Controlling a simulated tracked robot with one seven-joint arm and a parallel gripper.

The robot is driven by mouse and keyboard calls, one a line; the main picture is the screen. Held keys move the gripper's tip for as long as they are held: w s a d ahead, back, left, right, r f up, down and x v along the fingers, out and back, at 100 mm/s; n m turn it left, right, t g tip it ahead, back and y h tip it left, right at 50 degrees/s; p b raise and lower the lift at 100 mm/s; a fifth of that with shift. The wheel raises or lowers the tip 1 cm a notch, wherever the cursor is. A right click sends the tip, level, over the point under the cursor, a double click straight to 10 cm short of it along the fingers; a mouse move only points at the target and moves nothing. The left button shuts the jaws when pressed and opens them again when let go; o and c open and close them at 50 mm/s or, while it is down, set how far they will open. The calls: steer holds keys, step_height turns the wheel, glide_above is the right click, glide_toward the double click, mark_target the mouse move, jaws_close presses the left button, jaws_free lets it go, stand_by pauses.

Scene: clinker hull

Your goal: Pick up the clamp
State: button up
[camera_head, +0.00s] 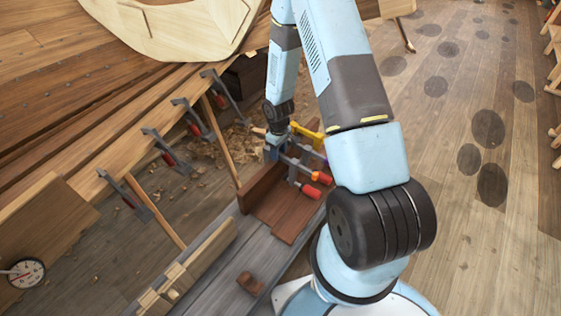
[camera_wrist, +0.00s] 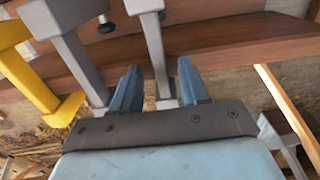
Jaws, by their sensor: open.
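Several clamps are in view, and I cannot tell which one the task names. Grey clamps with red handles (camera_head: 312,190) lie at a wooden tray beside a yellow clamp (camera_head: 307,134). My gripper (camera_head: 273,152) is down among them, partly hidden by the clamps. In the wrist view my gripper (camera_wrist: 158,92) is open, and the grey bar of one clamp (camera_wrist: 154,50) runs between its two blue fingers. Contact with the fingers is not clear. A second grey clamp (camera_wrist: 72,50) and the yellow clamp (camera_wrist: 25,75) are left of the fingers.
The brown wooden tray (camera_head: 288,210) sits on a grey bench (camera_head: 215,283), with a small brown block (camera_head: 250,283) near its front. More clamps (camera_head: 168,152) grip the hull plank on the left. A slanted wooden prop (camera_head: 222,140) stands close left of my gripper.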

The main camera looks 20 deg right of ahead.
steer(key=shift+f, duration=0.15)
jaws_close()
stand_by(0.4)
stand_by(1.0)
